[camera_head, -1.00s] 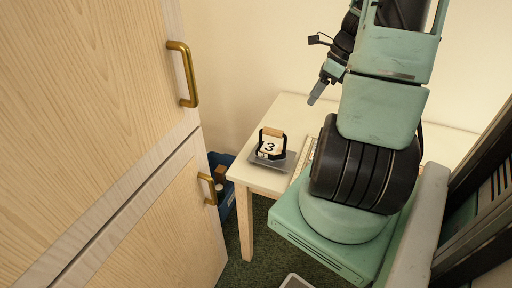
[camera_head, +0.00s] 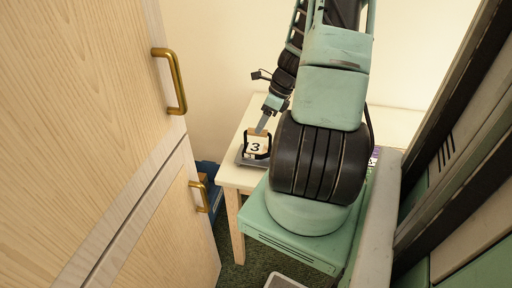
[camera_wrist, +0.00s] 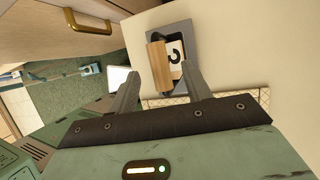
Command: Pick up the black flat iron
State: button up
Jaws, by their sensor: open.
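The flat iron (camera_head: 258,134) stands on the near left part of a pale table (camera_head: 232,177). Its black frame carries a light wooden handle; a white face marked "3" shows at it, and a grey plate (camera_head: 242,161) lies beneath. In the wrist view the wooden handle (camera_wrist: 159,66) shows just beyond the fingertips, roughly in line with the gap between them. My gripper (camera_head: 263,124) is close above the iron, pointing down at it. In the wrist view my gripper (camera_wrist: 160,76) is open, with nothing between its fingers. My arm hides part of the table.
A wooden cabinet (camera_head: 80,110) with brass handles (camera_head: 170,80) stands close on the left. A blue bin (camera_head: 215,187) is on the floor between cabinet and table. A dark shelf unit (camera_head: 465,130) stands at right. The wall is behind the table.

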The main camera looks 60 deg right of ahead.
aim_at(252, 151)
jog(key=shift+x, duration=3.25)
jog(key=shift+w, duration=0.1)
grip_shut()
